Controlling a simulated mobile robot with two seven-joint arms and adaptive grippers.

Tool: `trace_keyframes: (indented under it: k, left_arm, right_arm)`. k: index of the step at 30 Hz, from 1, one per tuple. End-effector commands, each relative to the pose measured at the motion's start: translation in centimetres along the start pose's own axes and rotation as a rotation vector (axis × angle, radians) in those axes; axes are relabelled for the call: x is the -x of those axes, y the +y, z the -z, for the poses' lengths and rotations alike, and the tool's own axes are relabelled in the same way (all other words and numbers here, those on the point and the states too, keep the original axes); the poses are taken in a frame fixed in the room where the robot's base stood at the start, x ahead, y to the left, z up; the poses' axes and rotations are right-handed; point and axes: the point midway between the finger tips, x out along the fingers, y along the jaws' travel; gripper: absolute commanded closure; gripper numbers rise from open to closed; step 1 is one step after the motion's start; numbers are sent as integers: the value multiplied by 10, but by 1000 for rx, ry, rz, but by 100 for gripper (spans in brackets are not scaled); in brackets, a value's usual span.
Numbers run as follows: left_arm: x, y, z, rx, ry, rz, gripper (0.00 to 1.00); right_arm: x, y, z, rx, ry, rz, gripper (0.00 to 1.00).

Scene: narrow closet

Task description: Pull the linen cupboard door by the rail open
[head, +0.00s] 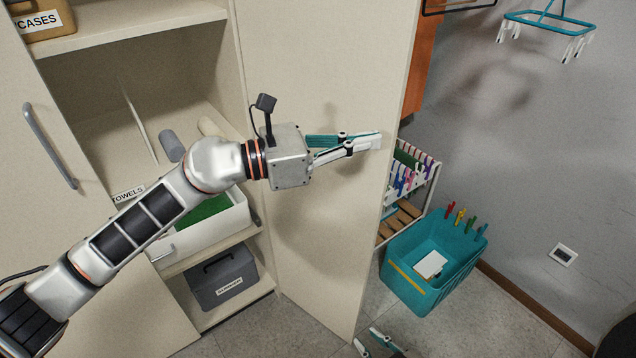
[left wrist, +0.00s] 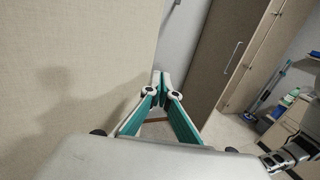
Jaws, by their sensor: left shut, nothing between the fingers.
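The linen cupboard (head: 150,75) stands open at the left, its shelves showing. A cream door panel (head: 320,60) stands swung out at the right of the shelves. No rail shows on its visible face. My left gripper (head: 378,140) is shut and empty in front of this face, its fingertips near the free edge. In the left wrist view the shut fingertips (left wrist: 160,78) are beside the panel's edge (left wrist: 80,70); I cannot tell if they touch. The other door (head: 25,75), at far left, carries a grey bar handle (head: 50,145). My right gripper (head: 370,338) is low, its fingers apart.
A white tray (head: 215,222) and grey box (head: 225,278) sit on the shelves. Beyond the panel stand a white rack (head: 410,175) and a teal basket (head: 440,275). A teal hanger (head: 548,22) hangs at upper right. Floor (head: 490,320) is clear at lower right.

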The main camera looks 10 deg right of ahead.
Motion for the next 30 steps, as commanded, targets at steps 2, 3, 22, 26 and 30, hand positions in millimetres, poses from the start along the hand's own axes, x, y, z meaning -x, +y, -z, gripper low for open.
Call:
trace_keyframes:
  k: [2,3,22,26,30]
  left_arm:
    - [6,3,2,-1,1,-1,100]
    - [14,-3,2,-2,2,-1,100]
    - [86,-56,0,0,0,0,100]
    - [86,-57,0,32,-17,-1,100]
    - [89,-55,-1,215,-117,-18,100]
  right_arm:
    - [-2,-2,-8,-1,-7,2,76]
    - [0,-3,-8,-3,-11,3,76]
    - [0,0,4,-1,8,-1,76]
    - [0,0,2,-1,4,-1,76]
    - [0,-1,-2,-1,-3,1,76]
